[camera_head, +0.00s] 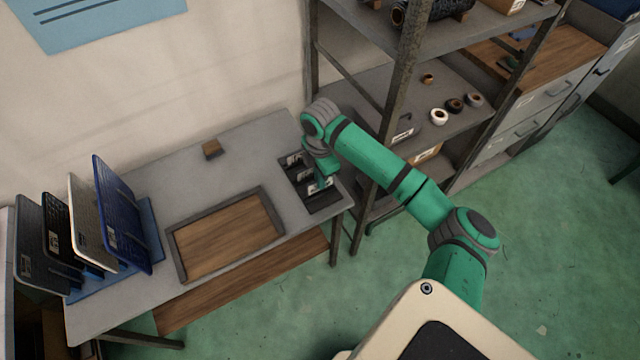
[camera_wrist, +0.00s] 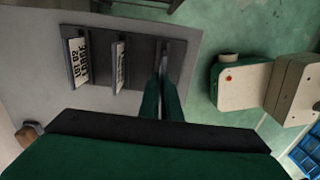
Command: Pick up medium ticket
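A dark holder (camera_head: 326,205) with several ticket slots lies at the table's right end. In the wrist view three upright tickets stand in a row in it. The left ticket (camera_wrist: 80,60) has printed text that seems to read "LARGE". The middle ticket (camera_wrist: 118,65) is seen at a slant, its print unclear. The right ticket (camera_wrist: 163,55) is almost edge-on and its print is hidden. My gripper (camera_wrist: 163,82) points down at this right ticket, its fingers close together on either side of it, apparently shut on it. The ticket still stands in the holder. My gripper (camera_head: 321,184) is small in the head view.
A wooden tray (camera_head: 178,255) with a grey rim lies mid-table. Several panels (camera_head: 120,215) stand in a blue rack at the left. A small brown block (camera_head: 211,149) sits at the back. A metal shelf (camera_head: 385,150) stands close to the right of the table.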

